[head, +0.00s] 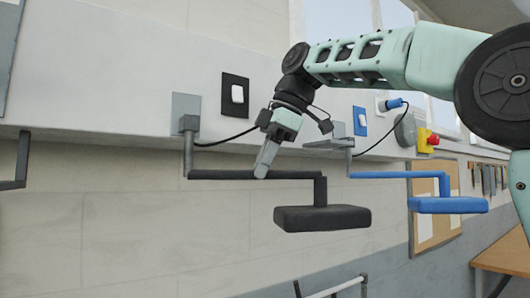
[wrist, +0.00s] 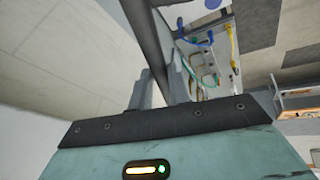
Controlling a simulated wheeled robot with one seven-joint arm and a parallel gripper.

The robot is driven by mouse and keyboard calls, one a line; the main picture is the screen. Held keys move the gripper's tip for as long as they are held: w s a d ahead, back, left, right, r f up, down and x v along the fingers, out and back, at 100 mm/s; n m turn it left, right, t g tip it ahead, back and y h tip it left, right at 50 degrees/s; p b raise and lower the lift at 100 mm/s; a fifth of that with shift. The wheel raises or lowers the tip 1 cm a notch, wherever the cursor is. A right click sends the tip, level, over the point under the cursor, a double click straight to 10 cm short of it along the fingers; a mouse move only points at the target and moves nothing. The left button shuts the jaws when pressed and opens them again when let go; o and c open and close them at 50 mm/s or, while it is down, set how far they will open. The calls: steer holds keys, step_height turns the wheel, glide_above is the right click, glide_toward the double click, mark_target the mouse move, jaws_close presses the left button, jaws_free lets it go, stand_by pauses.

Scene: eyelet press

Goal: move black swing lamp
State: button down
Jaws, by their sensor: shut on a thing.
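The black swing lamp (head: 322,218) hangs from a grey bracket on the pale wall box. Its dark horizontal arm (head: 220,174) runs right from the bracket post, then drops to the flat, block-shaped head. My gripper (head: 262,172) reaches down from above and is shut on this horizontal arm, around its middle and left of the head. In the wrist view, the dark bar (wrist: 147,40) runs between the two grey fingers (wrist: 163,88). The fingers hide the gripped part of the bar.
A similar blue swing lamp (head: 448,205) hangs to the right. A black-framed switch (head: 235,95), a blue-framed switch (head: 360,121) and a red button (head: 433,140) are on the wall box. A wooden table (head: 503,257) stands at lower right. The space below the black lamp looks mostly clear.

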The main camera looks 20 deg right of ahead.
steer(key=shift+w+d+n+g+p, duration=0.15)
steer(key=shift+w+n+g+p, duration=0.15)
steer(key=shift+w+n+p, duration=0.55)
steer(key=shift+w, duration=0.2)
steer(key=c, duration=1.3)
jaws_free()
steer(key=s+d+r+b, duration=0.1)
steer(key=s+d, duration=0.1)
steer(key=d, duration=0.2)
steer(key=s+d+r+b, duration=0.1)
steer(key=s+d+b, duration=0.1)
steer(key=d, duration=0.1)
steer(key=s+d+b, duration=0.2)
steer(key=d, duration=0.2)
steer(key=shift+s+d+r, duration=0.15)
steer(key=shift+d+r, duration=0.2)
steer(key=shift+r, duration=0.05)
